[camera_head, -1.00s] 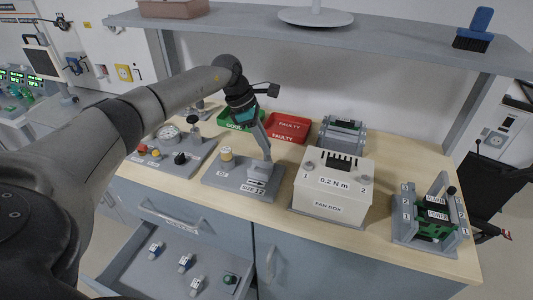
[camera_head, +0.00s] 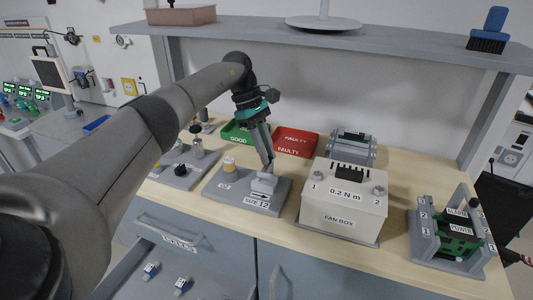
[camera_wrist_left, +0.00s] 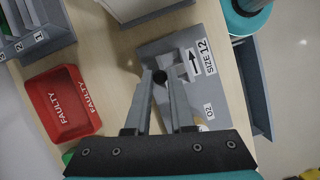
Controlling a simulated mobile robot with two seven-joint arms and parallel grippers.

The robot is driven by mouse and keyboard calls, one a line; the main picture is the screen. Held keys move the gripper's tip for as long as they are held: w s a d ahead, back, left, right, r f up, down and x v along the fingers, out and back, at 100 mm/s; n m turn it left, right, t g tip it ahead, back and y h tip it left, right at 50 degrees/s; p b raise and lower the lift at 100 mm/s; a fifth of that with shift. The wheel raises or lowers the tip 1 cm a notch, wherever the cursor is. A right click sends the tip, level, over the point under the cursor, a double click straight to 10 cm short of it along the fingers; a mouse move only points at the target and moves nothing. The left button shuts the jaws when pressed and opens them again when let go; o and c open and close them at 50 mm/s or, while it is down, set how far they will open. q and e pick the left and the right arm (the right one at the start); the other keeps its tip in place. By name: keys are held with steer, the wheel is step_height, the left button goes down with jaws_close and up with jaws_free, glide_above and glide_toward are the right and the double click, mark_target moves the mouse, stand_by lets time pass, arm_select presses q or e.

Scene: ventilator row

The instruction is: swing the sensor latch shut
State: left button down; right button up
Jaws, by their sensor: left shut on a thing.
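The grey sensor board (camera_head: 222,194), labelled SIZE 12 and O2, lies on the bench. A grey latch block (camera_head: 263,184) stands at its right part, and a yellow-and-white round sensor (camera_head: 229,164) sits at its back left. My left gripper (camera_head: 269,168) reaches down at the latch block. In the left wrist view, its two fingers (camera_wrist_left: 161,74) close around a small black knob (camera_wrist_left: 160,77) beside the board's arrow and SIZE 12 labels. The fingers partly hide the latch, so its exact angle is unclear. My right gripper is not in view.
The white fan box (camera_head: 343,199) stands close to the right of the board. Behind are the green GOOD tray (camera_head: 238,136) and red FAULTY tray (camera_head: 296,142). A gauge board with knobs (camera_head: 178,170) is to the left. The open drawer (camera_head: 140,258) juts out below. A shelf (camera_head: 240,26) hangs above.

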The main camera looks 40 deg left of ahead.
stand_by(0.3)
arm_select(q)
steer(key=c, duration=0.8)
jaws_free()
steer(key=shift+o, duration=0.2)
